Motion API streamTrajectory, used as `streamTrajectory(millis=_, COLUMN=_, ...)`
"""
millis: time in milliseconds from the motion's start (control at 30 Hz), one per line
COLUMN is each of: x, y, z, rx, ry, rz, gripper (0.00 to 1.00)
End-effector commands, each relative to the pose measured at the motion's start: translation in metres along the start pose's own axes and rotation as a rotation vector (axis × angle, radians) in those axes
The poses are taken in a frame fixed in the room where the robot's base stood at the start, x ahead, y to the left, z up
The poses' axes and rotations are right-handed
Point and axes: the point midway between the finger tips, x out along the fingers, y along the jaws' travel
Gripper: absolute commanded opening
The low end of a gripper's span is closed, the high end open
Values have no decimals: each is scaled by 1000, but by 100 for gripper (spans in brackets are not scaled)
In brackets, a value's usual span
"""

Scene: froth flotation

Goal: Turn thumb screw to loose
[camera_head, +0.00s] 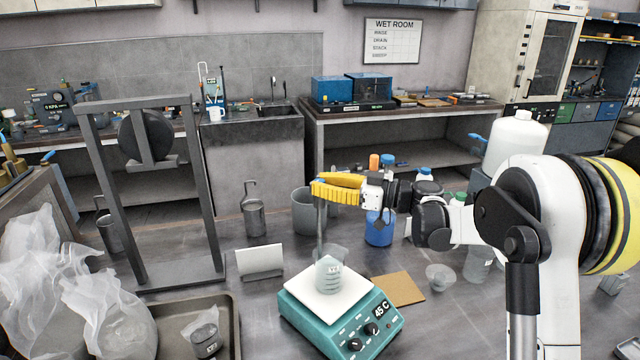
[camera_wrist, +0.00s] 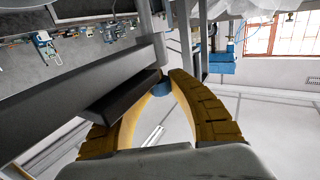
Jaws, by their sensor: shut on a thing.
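My gripper (camera_head: 318,190) has yellow fingers and reaches in from the right above the hot plate, by the top of a thin upright grey rod (camera_head: 320,228). In the wrist view my gripper (camera_wrist: 166,82) has its curved fingers closed around a small blue knob (camera_wrist: 160,88), which looks like the thumb screw. The knob sits beside a grey post and a dark bar.
Below stands a teal hot plate (camera_head: 340,322) with a beaker (camera_head: 331,272) on it. A blue-bodied bottle (camera_head: 379,230) and a cardboard square (camera_head: 398,289) are near the arm.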

Motion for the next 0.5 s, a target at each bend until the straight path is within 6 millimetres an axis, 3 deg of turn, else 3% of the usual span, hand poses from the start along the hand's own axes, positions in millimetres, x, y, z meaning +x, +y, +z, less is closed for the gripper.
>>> streamTrajectory(millis=500, x=0, y=0, z=0, rx=0, ry=0, rz=-45, gripper=0)
